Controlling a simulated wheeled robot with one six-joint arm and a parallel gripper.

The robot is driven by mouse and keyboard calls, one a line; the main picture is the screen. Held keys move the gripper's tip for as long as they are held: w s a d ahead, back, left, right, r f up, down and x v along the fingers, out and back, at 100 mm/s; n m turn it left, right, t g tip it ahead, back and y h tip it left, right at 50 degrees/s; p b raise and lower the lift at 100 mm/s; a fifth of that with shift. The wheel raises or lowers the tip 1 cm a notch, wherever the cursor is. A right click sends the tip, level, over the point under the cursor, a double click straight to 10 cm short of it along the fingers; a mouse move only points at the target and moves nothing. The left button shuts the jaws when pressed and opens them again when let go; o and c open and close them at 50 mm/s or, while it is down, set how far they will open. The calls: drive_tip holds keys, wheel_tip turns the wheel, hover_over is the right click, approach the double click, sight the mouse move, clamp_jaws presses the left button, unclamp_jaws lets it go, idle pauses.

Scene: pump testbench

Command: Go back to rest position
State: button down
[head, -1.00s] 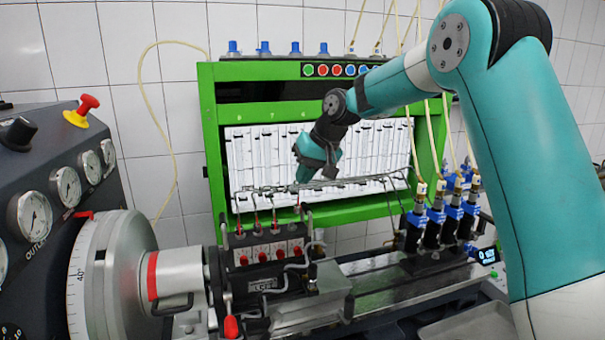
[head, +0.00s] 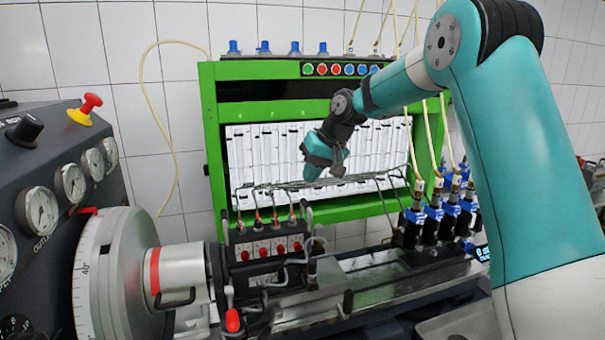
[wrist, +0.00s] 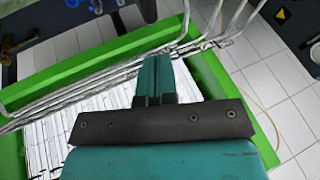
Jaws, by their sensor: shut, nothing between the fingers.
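My gripper (head: 312,174) hangs at the end of my teal arm, in front of the white graduated-tube panel of the green test bench. In the wrist view its two teal fingers (wrist: 155,72) lie side by side, shut with nothing between them. Bent metal pipes (wrist: 100,88) run across the wrist view close to the fingertips; I cannot tell whether they touch. In the head view the pipes (head: 365,178) pass just below the gripper.
The green frame (head: 209,135) surrounds the panel. Below stands a pump (head: 268,250) with red-capped fittings. Black injectors with blue collars (head: 433,214) stand right. A graduated wheel (head: 100,270) and gauge console (head: 60,150) are left. White tiled wall (head: 130,60) lies behind.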

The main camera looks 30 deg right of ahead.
drive_tip(key=a+v, duration=0.1)
drive_tip(key=v, duration=0.8)
drive_tip(key=shift+r+b, duration=0.3)
drive_tip(key=shift+b, duration=0.15)
drive_tip(key=s+a+f+n+g+y+b, duration=0.1)
drive_tip(key=s+a+f+n+b, duration=0.1)
drive_tip(key=s+a+f, duration=0.35)
drive_tip(key=s+a+f+n+g+b, duration=0.1)
drive_tip(key=s+a+f+n+b, duration=0.1)
drive_tip(key=s+a, duration=0.65)
drive_tip(key=s+a+f+n+g+b, duration=0.1)
drive_tip(key=s+a+f, duration=0.3)
drive_tip(key=s, duration=0.5)
drive_tip(key=s+a+f+n+g+b, duration=0.1)
drive_tip(key=s+a+f+n+b, duration=0.1)
drive_tip(key=s+f, duration=0.6)
drive_tip(key=shift+s+a+n+g, duration=0.3)
drive_tip(key=shift+s+a+n, duration=0.65)
drive_tip(key=shift+a, duration=0.1)
